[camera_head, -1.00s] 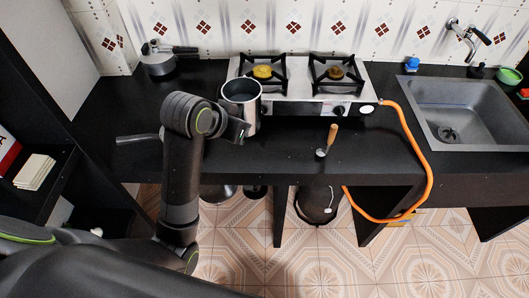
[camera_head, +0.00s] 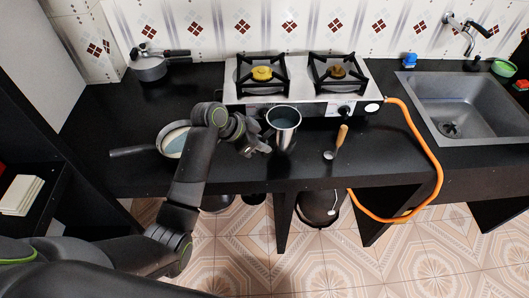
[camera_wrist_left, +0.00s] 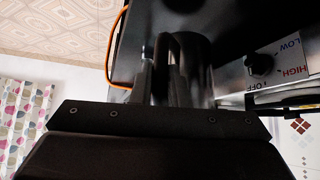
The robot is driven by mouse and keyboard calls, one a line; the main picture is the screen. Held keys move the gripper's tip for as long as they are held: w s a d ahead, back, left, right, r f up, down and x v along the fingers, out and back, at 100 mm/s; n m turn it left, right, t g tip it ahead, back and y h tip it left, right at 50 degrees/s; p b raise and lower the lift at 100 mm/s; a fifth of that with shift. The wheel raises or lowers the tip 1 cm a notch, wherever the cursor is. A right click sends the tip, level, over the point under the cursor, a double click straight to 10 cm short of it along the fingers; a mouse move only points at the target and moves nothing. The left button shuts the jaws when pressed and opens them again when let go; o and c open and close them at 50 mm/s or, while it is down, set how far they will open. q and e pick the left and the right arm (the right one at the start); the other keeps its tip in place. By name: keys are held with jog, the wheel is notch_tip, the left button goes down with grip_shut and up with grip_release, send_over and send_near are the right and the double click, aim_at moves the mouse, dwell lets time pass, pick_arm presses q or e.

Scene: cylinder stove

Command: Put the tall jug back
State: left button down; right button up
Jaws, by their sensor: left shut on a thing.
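The tall jug (camera_head: 284,128) is a silver metal cup shape, open at the top and upright, in front of the stove's left half in the head view. My left gripper (camera_head: 262,146) is at its left side and shut on it. In the left wrist view the jug (camera_wrist_left: 190,70) shows dark and close between the fingers (camera_wrist_left: 163,75). I cannot tell whether its base touches the counter. My right gripper is in neither view.
The two-burner stove (camera_head: 300,92) stands behind the jug. A pan (camera_head: 172,140) lies to the left and a ladle with wooden handle (camera_head: 337,143) to the right. A pressure cooker (camera_head: 150,68) is at back left. An orange hose (camera_head: 432,150) runs past the sink (camera_head: 462,118).

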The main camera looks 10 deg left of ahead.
aim_at(262, 155)
pick_arm(q)
jog(key=shift+w+f, duration=0.1)
jog(key=shift+f, duration=2.25)
jog(key=c, duration=1.4)
grip_release()
jog(key=shift+f, duration=0.1)
jog(key=v, duration=1.2)
